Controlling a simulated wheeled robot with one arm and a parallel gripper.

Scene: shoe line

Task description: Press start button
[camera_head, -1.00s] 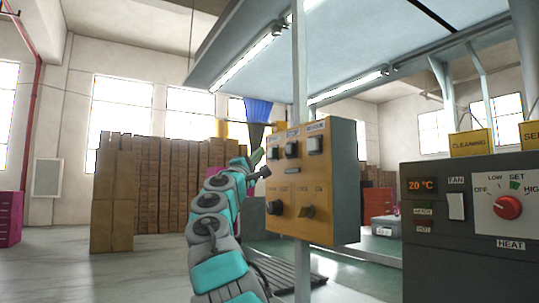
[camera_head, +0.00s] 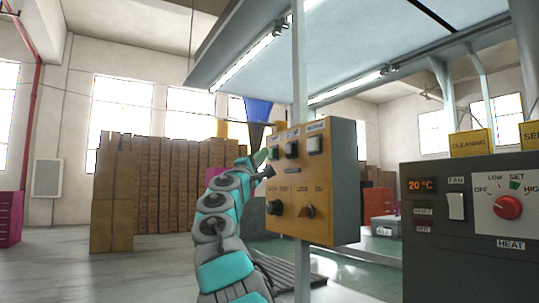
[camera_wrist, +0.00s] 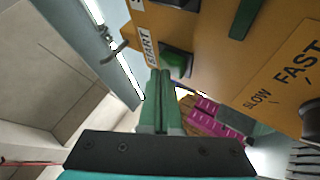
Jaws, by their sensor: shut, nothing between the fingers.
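The orange control box (camera_head: 330,222) hangs on a pale post right of centre in the head view. Its green start button (camera_head: 273,153) is at the upper left of its face. In the wrist view the green button (camera_wrist: 175,65) sits in a dark frame beside the START label (camera_wrist: 150,47). My gripper (camera_head: 262,154) is beside the box's upper left corner, close to this button. In the wrist view my gripper's green fingers (camera_wrist: 160,73) are together and empty, their tips just beside the button. I cannot tell whether they touch it.
The box also carries a dark middle button (camera_head: 291,149), a pale right button (camera_head: 315,145) and two lower knobs (camera_head: 274,207) (camera_head: 306,211). A grey heat panel (camera_head: 470,262) stands at the right. Stacked cartons (camera_head: 165,195) stand well behind.

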